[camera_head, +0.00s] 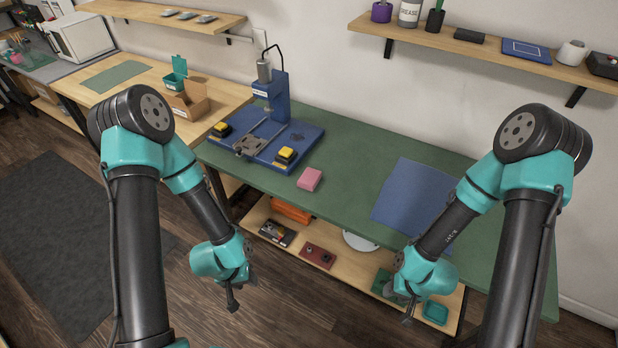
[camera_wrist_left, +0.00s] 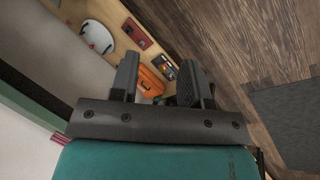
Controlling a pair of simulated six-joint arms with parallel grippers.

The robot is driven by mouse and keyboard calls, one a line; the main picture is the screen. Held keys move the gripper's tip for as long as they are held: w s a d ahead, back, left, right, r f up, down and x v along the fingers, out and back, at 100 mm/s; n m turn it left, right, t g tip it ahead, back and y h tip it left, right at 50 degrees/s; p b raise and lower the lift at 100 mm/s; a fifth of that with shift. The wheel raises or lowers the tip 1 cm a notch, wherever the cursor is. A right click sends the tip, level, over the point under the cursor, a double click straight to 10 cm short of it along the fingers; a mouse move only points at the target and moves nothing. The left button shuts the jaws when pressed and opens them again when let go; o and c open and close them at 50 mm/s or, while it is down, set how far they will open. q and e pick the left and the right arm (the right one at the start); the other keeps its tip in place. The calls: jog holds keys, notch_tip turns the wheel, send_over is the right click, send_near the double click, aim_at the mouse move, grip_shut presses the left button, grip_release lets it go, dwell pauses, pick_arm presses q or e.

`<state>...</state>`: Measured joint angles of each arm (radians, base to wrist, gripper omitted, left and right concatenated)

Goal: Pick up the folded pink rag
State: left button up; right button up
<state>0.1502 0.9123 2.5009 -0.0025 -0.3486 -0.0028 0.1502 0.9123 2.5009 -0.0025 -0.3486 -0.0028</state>
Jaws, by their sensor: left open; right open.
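The folded pink rag (camera_head: 310,179) lies on the green workbench top (camera_head: 345,160), near its front edge and just right of the blue press base. My left gripper (camera_head: 232,300) is open and empty, in front of the bench and below the rag, to its left in the head view. In the left wrist view my left gripper (camera_wrist_left: 158,85) shows its two fingers apart with nothing between them. My right gripper (camera_head: 406,312) is open and empty in front of the bench, to the right of the rag.
A blue press (camera_head: 276,100) with yellow-topped blocks (camera_head: 286,154) stands left of the rag. A blue mat (camera_head: 412,190) lies to the right. The lower shelf (camera_head: 270,245) holds an orange bin (camera_head: 292,210) and small parts. The green top around the rag is clear toward the mat.

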pick_arm(q)
jog(key=shift+o, duration=0.3)
jog(key=o, duration=1)
